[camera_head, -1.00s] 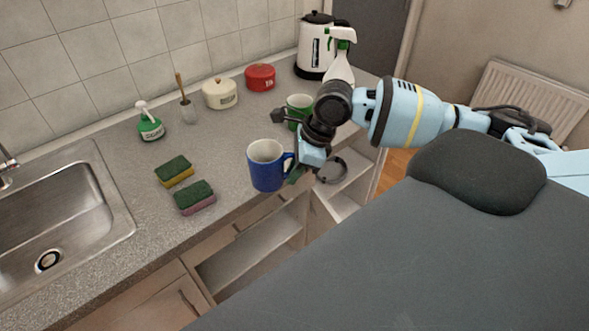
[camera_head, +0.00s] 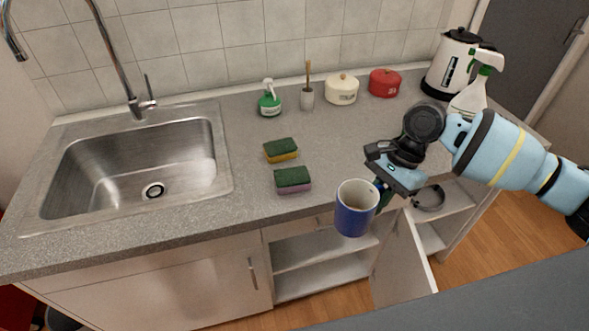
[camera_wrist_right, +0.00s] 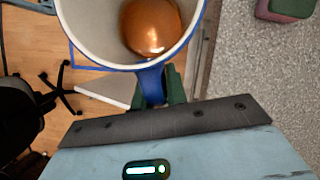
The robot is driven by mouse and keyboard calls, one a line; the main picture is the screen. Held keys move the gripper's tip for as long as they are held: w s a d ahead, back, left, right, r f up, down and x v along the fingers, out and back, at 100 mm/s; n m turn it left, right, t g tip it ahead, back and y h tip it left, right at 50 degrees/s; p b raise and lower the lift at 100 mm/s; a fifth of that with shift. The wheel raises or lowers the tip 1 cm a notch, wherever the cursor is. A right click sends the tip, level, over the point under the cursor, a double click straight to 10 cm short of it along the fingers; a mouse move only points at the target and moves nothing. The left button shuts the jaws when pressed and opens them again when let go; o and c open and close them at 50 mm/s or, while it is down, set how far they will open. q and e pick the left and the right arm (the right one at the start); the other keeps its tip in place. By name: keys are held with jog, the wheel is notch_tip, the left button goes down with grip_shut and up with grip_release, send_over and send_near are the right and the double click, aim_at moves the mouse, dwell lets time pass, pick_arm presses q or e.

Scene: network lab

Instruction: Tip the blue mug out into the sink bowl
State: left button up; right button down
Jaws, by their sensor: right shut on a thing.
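The blue mug (camera_head: 355,221) is upright in front of the counter's edge in the head view, held by its handle. My right gripper (camera_head: 384,194) is shut on that handle. In the right wrist view the gripper (camera_wrist_right: 154,88) pinches the handle, and the mug (camera_wrist_right: 190,40) shows a pale inside with brown liquid at the bottom. The steel sink bowl (camera_head: 90,175) is at the left of the counter, empty, with a round drain. The mug is well to the right of the sink bowl. My left gripper is not in view.
Two sponges (camera_head: 292,180) (camera_head: 281,150) lie on the counter between mug and sink. A curved tap (camera_head: 122,75) rises behind the bowl. A green bottle, brush, two pots, kettle (camera_head: 453,65) and spray bottle stand behind. A cabinet door (camera_head: 405,262) hangs open below.

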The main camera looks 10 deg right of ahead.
aim_at(365, 205)
jog(key=n, duration=0.2)
jog(key=a+n+g+h, duration=0.1)
jog(key=n, duration=0.1)
jog(key=s+a+r+n+g, duration=0.1)
jog(key=n, duration=0.1)
jog(key=shift+a+n, duration=0.25)
jog(key=shift+n, duration=0.05)
jog(key=n, duration=0.1)
jog(key=n+h, duration=0.1)
jog(key=a+n, duration=0.1)
jog(key=shift+s+r+g+h, duration=0.3)
jog(key=shift+s, duration=0.05)
jog(key=n, duration=0.1)
jog(key=n+h, duration=0.1)
jog(key=r+n, duration=0.1)
jog(key=n, duration=0.1)
jog(key=shift+s+a+h, duration=0.3)
jog(key=shift+s+a, duration=0.05)
jog(key=shift+a, duration=0.05)
